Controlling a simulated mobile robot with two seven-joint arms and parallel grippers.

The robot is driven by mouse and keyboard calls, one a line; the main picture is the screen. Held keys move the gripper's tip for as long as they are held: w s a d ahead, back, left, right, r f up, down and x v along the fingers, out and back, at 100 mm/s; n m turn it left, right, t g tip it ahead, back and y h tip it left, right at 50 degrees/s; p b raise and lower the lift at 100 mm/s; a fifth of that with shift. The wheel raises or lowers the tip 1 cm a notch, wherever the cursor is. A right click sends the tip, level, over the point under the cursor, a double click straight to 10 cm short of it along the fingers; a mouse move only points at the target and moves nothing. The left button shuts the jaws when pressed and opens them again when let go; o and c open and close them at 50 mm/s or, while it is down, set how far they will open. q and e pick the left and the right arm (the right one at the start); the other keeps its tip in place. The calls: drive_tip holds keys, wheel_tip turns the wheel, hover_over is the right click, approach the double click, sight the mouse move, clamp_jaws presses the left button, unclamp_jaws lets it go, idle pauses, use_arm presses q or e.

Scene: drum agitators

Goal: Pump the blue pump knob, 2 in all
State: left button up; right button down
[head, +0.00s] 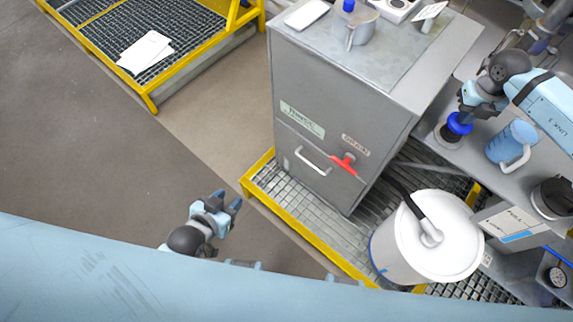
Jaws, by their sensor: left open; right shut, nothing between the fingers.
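The blue pump knob (459,124) stands on a dark round base on the grey bench at the right. My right gripper (468,112) is shut and empty, with its fingertips right at the top of the knob. I cannot tell whether they touch it or are just above it. The gripper hides a little of the knob's upper edge. My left gripper (229,204) is open and empty, low over the floor at the lower middle, far from the knob.
A blue jug (511,142) stands close to the right of the knob. A white drum (440,240) with a black hose is below the bench. Brown floor at the left is clear.

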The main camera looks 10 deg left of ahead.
drive_tip(key=shift+r+p, duration=1.4)
drive_tip(key=shift+r, duration=1.1)
drive_tip(key=shift+f+b, duration=1.9)
drive_tip(key=shift+f, duration=0.85)
drive_tip(key=shift+s, duration=0.1)
drive_tip(key=shift+r, duration=0.1)
drive_tip(key=shift+r+p, duration=1.4)
drive_tip(key=shift+r, duration=1.25)
drive_tip(key=shift+r, duration=0.15)
